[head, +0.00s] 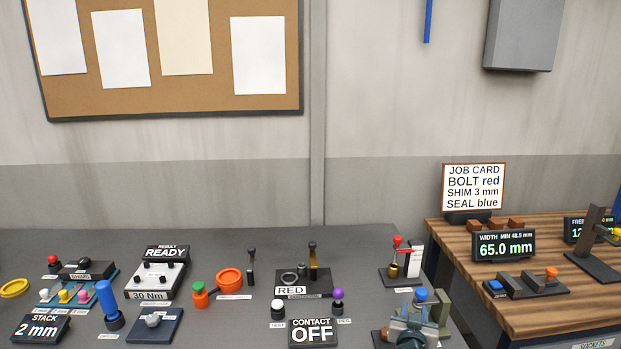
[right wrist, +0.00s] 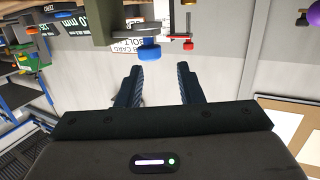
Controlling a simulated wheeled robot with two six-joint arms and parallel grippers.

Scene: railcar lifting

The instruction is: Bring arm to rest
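My right gripper (right wrist: 160,78) shows in the right wrist view with its two dark fingers apart. Nothing is between them, only the pale wall behind. That view is upside down. A blue knob (right wrist: 146,53) and a red knob (right wrist: 187,45) appear just beyond the fingertips, and I see no contact with either.
A wooden bench (head: 540,325) at right holds a 65.0 mm display (head: 503,245) and a job card (head: 473,187). The bench's back left is clear.

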